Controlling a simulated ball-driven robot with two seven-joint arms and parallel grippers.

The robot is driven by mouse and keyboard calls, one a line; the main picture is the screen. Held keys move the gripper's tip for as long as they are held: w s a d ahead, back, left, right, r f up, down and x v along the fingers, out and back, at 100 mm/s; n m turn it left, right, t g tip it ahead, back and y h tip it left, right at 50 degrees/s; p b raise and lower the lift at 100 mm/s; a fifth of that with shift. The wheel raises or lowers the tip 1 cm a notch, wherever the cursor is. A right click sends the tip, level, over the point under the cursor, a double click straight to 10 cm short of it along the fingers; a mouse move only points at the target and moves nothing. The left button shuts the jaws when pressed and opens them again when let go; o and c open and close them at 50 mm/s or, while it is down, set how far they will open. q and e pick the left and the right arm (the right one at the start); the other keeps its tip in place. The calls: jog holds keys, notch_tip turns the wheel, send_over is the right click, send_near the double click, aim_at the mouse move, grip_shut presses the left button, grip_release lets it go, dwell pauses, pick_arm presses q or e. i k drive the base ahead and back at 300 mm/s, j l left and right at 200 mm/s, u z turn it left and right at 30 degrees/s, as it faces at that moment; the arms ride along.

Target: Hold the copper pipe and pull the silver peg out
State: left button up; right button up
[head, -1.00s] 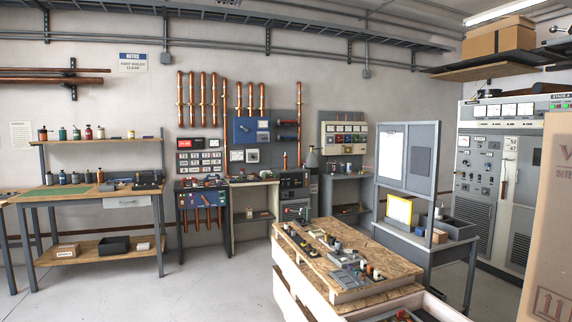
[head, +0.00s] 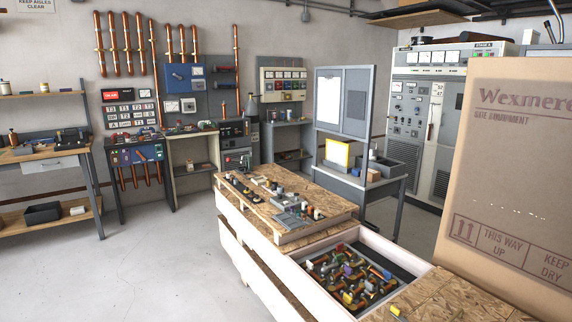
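Several copper pipes (head: 128,44) hang upright on the back wall at the upper left, and one tall copper pipe (head: 237,70) stands to their right. Short copper-coloured pieces (head: 345,292) with coloured ends lie jumbled in an open compartment of the wooden crate (head: 310,247) in front. I cannot tell which pipe is the task's one, and I cannot make out a silver peg at this size. Neither of my grippers shows in the head view.
Small parts lie on the crate's chipboard top (head: 330,203). A large cardboard box (head: 510,180) stands close on the right. A workbench (head: 40,155) is at the left, a grey cabinet (head: 410,105) at the back right. The floor (head: 150,265) at the left is clear.

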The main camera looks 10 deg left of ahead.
aim_at(223, 106)
jog(key=i+j+u, duration=0.55)
jog(key=i+u, duration=0.2)
jog(key=i+j+u, duration=0.1)
jog(key=i+u, duration=0.7)
jog(key=i, duration=1.05)
jog(key=i+z, duration=0.1)
jog(key=i, duration=0.6)
jog(key=i+z, duration=0.15)
jog(key=i, duration=0.5)
jog(key=i+j+z, duration=0.1)
jog(key=i, duration=0.6)
jog(key=i+j+z, duration=0.15)
jog(key=i, duration=0.5)
jog(key=i+l+u, duration=0.1)
jog(key=i+u, duration=0.15)
jog(key=i, duration=1.4)
jog(key=i+z, duration=0.5)
jog(key=i+j+z, duration=0.25)
jog(key=i+z, duration=0.25)
jog(key=i+l+z, duration=0.25)
jog(key=z, duration=0.25)
jog(key=i+z, duration=0.95)
jog(key=i+l+z, duration=0.1)
jog(key=i, duration=0.8)
jog(key=i+l+u, duration=0.1)
jog(key=u, duration=0.4)
jog(key=l+u, duration=0.6)
jog(key=u, duration=0.35)
jog(key=i, duration=0.05)
